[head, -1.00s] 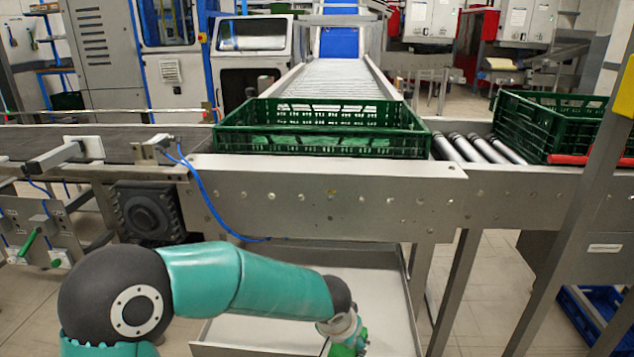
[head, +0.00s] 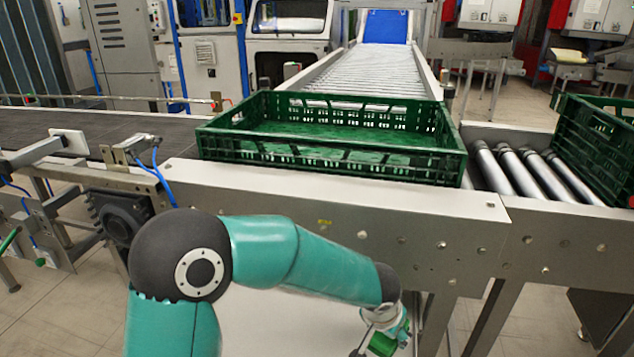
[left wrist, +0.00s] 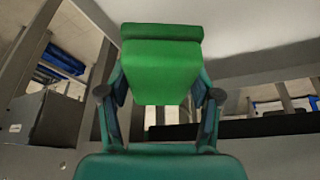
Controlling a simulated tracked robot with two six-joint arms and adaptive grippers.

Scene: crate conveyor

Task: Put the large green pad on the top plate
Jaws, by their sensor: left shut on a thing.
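The green pad (left wrist: 160,68) is a block between the fingers of my left gripper (left wrist: 160,95) in the left wrist view. The fingers are shut on its sides. In the head view my left gripper (head: 388,328) is at the bottom, below the conveyor's front face, with a bit of the green pad (head: 383,344) showing. A pale flat metal plate (head: 330,195) runs along the top of the conveyor frame, in front of the crate. I cannot tell if it is the top plate. My right gripper is not in view.
A green crate (head: 330,168) stands on the conveyor behind the pale plate. Another green crate (head: 600,140) is at the right, beyond bare rollers (head: 520,170). The pale plate's visible top is clear. The conveyor's metal front (head: 470,240) stands beside my left arm.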

